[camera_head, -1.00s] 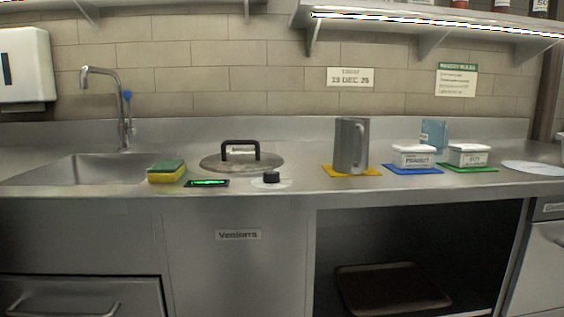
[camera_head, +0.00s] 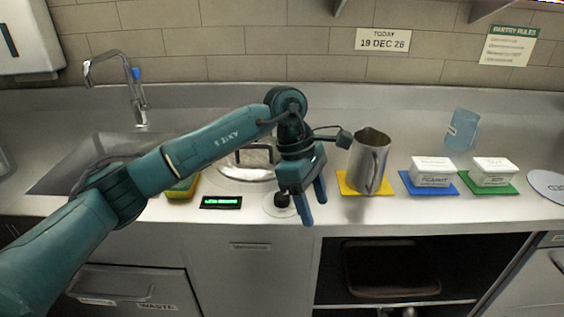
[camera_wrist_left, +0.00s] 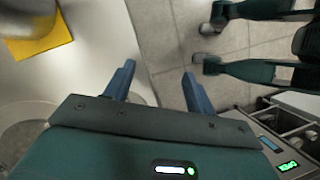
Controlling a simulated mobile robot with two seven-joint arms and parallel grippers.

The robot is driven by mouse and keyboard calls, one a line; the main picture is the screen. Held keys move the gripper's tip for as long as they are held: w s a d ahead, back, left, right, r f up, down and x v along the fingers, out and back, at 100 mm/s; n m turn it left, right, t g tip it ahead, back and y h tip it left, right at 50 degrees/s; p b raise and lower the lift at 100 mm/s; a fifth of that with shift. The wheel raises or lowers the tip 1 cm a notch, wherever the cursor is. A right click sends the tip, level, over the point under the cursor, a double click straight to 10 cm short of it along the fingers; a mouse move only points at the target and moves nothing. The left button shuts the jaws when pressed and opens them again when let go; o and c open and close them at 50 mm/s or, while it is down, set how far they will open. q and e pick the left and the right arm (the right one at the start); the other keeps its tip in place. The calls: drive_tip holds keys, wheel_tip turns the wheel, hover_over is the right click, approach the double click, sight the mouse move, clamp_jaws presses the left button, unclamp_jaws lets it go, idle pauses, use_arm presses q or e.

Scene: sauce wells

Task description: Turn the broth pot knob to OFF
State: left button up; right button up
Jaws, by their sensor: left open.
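The black knob (camera_head: 282,200) stands on a pale round plate near the counter's front edge, just right of a small black display (camera_head: 220,202) with green lettering too small to read surely. The broth pot's lid (camera_head: 232,170), set in the counter behind, is partly covered by my left arm. My left gripper (camera_head: 314,212) points downward with its jaws open and empty, just right of the knob in the picture; whether a finger touches the knob I cannot tell. In the left wrist view the open fingers (camera_wrist_left: 159,68) are empty, and the knob does not show there.
A metal pitcher (camera_head: 369,163) stands on a yellow mat (camera_head: 346,188) close to the gripper's right. White tubs (camera_head: 432,171) on blue and green mats are farther right. A sponge (camera_head: 183,188) and the sink (camera_head: 80,165) are left. The counter's front edge is close.

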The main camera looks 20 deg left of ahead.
sight(282, 196)
use_arm(q)
drive_tip(key=w+a+r+t+y+p, duration=0.2)
drive_tip(key=w+a+r+y, duration=0.25)
drive_tip(key=a+r, duration=0.4)
drive_tip(key=shift+h, duration=0.35)
drive_tip(key=f, duration=0.4)
drive_tip(key=f+p, duration=0.1)
drive_tip(key=f, duration=0.3)
drive_tip(key=w+f, duration=0.1)
drive_tip(key=f, duration=0.3)
drive_tip(key=shift+d+f, duration=0.25)
drive_tip(key=shift+d, duration=0.1)
use_arm(e)
drive_tip(key=shift+s+d+r+m+g+h, duration=0.3)
drive_tip(key=shift+s+d+r+g, duration=0.15)
drive_tip(key=shift+r, duration=0.25)
use_arm(q)
drive_tip(key=shift+c, duration=0.5)
use_arm(e)
drive_tip(key=shift+f, duration=0.1)
use_arm(q)
drive_tip(key=c, duration=0.9)
drive_tip(key=shift+o, duration=0.2)
